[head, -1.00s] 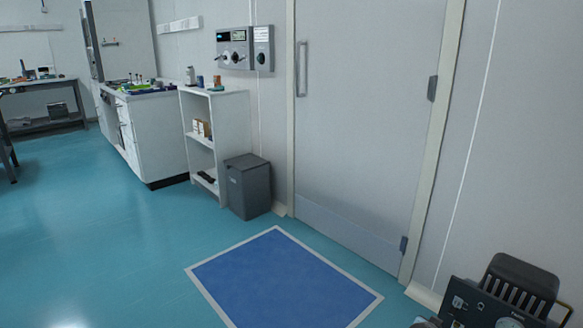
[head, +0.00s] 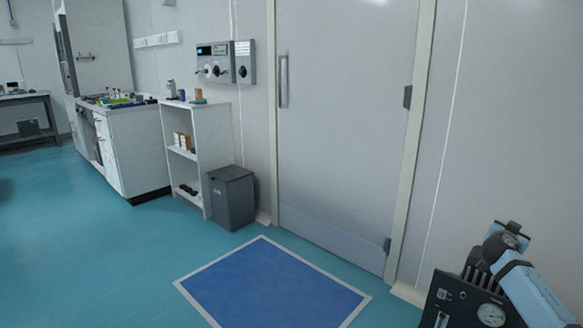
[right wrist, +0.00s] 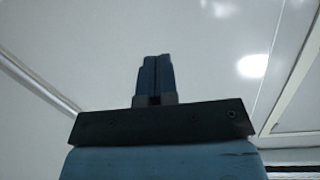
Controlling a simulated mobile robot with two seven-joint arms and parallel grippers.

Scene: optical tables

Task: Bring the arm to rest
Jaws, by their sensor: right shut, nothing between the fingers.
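My right gripper (right wrist: 154,76) shows in the right wrist view with its two dark blue fingers together and nothing between them. Behind the fingers are a dark crossbar and the light blue body of my arm. Pale, plain surfaces lie beyond the fingertips, and nothing touches them. In the head view a light blue link of my right arm (head: 528,288) stands raised at the lower right; its gripper is not seen there. My left gripper is in neither view.
A closed door (head: 345,130), a grey bin (head: 232,198), a white shelf (head: 198,118) and a blue floor mat (head: 270,285) are ahead. The floor to the left is open.

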